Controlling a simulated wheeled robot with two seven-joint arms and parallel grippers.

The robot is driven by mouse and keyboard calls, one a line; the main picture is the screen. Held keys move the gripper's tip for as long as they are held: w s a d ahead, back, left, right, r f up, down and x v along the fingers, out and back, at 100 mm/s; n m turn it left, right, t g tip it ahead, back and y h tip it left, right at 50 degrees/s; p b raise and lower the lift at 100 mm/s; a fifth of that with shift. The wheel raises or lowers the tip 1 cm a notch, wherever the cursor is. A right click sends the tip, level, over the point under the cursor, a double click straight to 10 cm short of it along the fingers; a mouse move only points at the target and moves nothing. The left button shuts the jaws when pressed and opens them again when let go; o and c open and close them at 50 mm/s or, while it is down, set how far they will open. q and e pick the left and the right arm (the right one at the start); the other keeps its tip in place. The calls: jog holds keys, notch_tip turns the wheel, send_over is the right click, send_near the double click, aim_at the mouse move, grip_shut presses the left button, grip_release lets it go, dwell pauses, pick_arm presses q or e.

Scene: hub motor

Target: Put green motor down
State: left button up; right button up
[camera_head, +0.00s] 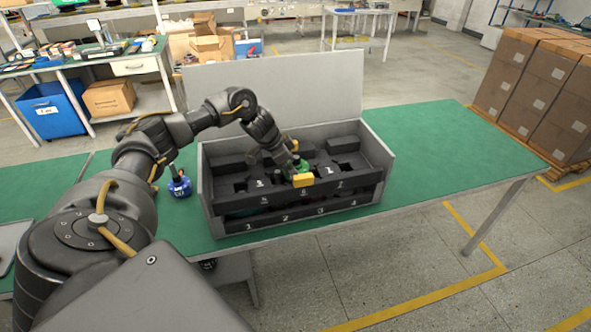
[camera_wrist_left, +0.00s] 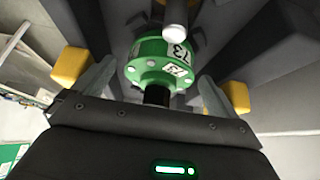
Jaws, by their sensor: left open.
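The green motor (camera_head: 301,165) is at the dark insert of the grey box, near the label 7. In the left wrist view the green motor (camera_wrist_left: 158,64) has a white label reading 73 and a dark shaft pointing toward the camera. My left gripper (camera_head: 298,168) reaches down over the box at the motor. Its yellow-tipped fingers (camera_wrist_left: 153,82) stand apart on either side of the motor, with gaps visible. The lower part of the motor is hidden in the head view, so how deep it sits is unclear. My right gripper is not in view.
The grey box (camera_head: 207,190) stands on the green table (camera_head: 440,150), with numbered slots and its lid raised behind. A blue motor (camera_head: 180,187) stands left of the box, near my arm. The table right of the box is clear.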

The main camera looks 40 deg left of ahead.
pick_arm(q)
jog(key=b+v, duration=0.1)
jog(key=v, duration=0.8)
jog(key=shift+s+r, duration=0.2)
jog(key=shift+a, duration=0.1)
dwell(0.5)
